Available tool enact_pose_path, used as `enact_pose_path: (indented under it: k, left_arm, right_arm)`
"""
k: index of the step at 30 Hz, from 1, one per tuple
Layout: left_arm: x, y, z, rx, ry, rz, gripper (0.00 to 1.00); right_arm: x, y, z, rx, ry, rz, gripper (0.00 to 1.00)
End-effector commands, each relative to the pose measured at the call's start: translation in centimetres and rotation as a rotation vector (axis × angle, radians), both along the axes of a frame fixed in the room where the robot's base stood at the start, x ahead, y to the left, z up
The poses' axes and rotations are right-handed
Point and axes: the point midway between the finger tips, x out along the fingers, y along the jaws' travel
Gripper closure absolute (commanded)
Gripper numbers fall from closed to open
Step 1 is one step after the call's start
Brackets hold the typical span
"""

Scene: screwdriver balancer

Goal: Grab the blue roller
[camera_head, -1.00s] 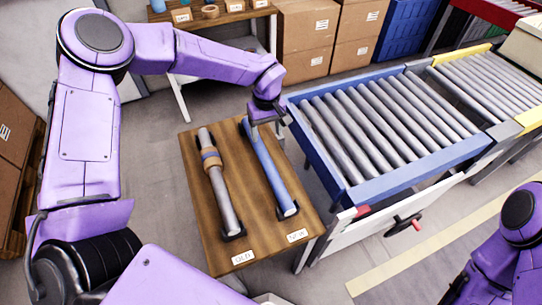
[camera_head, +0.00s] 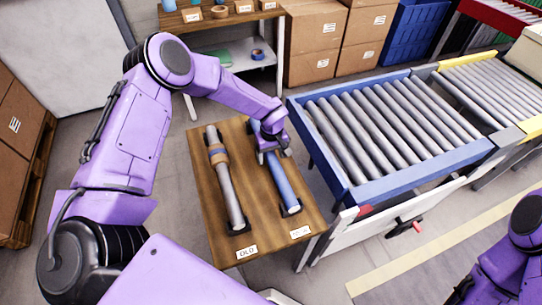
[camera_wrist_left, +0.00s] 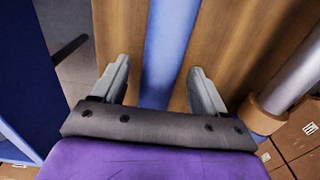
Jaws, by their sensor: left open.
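The blue roller (camera_head: 281,181) lies lengthwise on the right side of the wooden table, behind the label "NEW". It also shows in the left wrist view (camera_wrist_left: 167,55), running between my fingers. My left gripper (camera_head: 268,154) is over the upper half of the roller. In the left wrist view its two fingers (camera_wrist_left: 158,85) are apart, one on each side of the roller, with nothing gripped. How high the fingertips are above the table is hard to tell. My left wrist hides part of the roller's far end in the head view. My right gripper is out of view.
A grey roller with a brown band (camera_head: 226,180) lies left of the blue one, behind the label "OLD" (camera_head: 247,252). A blue-framed roller conveyor (camera_head: 352,195) stands close on the right. A shelf (camera_head: 240,58) and boxes (camera_head: 314,30) stand behind.

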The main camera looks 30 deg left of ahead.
Motion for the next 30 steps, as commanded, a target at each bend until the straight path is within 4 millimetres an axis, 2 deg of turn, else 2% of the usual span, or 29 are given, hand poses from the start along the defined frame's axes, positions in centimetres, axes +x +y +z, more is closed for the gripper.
enact_pose_path:
  k: [2, 3, 5, 9, 10, 18, 22, 26, 30]
  left_arm:
    - [0.0, 0.0, 0.0, 0.0, 0.0, -0.001, 0.28]
    - [0.0, -0.1, 0.0, 0.0, 0.0, -0.001, 0.31]
    - [0.0, -0.1, 0.0, 0.0, 0.0, -0.002, 0.5]
    - [0.0, -0.1, 0.0, 0.0, 0.0, -0.001, 0.96]
    - [0.0, -0.1, 0.0, 0.0, 0.0, -0.001, 1.0]
    - [0.1, -0.1, 0.3, -0.001, -0.002, -0.001, 1.0]
    - [0.2, 0.0, 1.3, -0.002, -0.004, -0.001, 1.0]
    - [-0.1, -0.1, 3.6, -0.003, -0.004, -0.001, 1.0]
    - [-2.9, -0.6, 6.7, -0.005, -0.005, -0.002, 1.0]
  right_arm:
    - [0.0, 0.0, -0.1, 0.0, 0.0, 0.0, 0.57]
    - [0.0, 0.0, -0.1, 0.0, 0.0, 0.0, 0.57]
    - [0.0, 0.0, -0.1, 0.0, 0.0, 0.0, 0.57]
    - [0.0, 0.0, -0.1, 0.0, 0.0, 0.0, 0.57]
    - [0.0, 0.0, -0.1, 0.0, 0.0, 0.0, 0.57]
    - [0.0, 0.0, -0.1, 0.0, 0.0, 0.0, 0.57]
    - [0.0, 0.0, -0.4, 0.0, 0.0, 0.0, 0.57]
    - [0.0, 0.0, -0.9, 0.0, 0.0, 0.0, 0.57]
    - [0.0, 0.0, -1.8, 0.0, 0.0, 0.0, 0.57]
